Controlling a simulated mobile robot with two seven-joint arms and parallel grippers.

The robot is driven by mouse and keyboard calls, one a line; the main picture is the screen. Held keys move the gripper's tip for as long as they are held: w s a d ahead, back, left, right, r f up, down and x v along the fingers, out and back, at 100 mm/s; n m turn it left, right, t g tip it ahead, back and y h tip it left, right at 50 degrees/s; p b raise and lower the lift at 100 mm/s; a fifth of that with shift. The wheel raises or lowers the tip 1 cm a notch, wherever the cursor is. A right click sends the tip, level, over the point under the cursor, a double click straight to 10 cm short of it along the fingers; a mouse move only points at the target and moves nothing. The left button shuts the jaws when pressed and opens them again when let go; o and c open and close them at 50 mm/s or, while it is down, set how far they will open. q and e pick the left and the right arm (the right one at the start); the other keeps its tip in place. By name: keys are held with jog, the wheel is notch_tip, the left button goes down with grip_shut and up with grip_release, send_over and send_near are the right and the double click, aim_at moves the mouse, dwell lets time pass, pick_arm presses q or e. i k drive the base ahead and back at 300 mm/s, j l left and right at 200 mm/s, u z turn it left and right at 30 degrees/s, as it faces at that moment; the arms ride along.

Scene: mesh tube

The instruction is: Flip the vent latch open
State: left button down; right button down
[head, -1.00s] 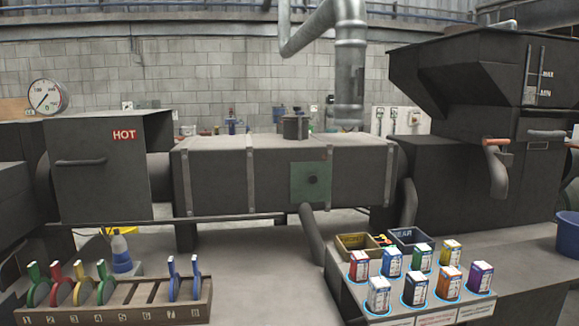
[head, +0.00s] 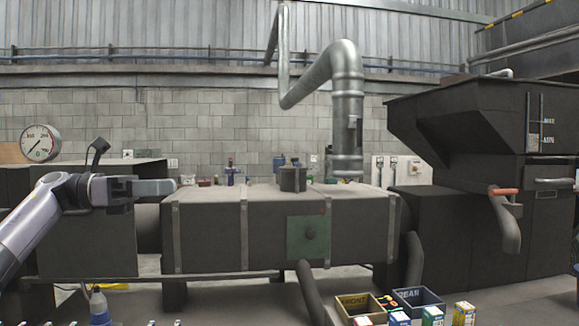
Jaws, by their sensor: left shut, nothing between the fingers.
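A dark vent-like cylinder (head: 292,180) stands on top of the long grey barrel housing (head: 265,240) at the middle. A green square plate (head: 309,237) with a round dark knob is on the housing's front. No latch can be told for certain, nor whether it is open. My left gripper (head: 168,187) comes in from the left, pointing right, with its fingers shut and empty. In the picture it lies near the housing's upper left end, well left of the cylinder. Its depth from the housing is hard to tell. My right gripper is out of view.
A large dark hopper (head: 455,110) with an orange-topped handle (head: 503,191) stands at right. A silver duct (head: 346,110) hangs behind the housing. A round gauge (head: 40,143) is at left. Bins (head: 415,302) and small boxes line the bottom right.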

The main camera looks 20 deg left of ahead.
aim_at(297, 164)
jog(key=i, duration=1.3)
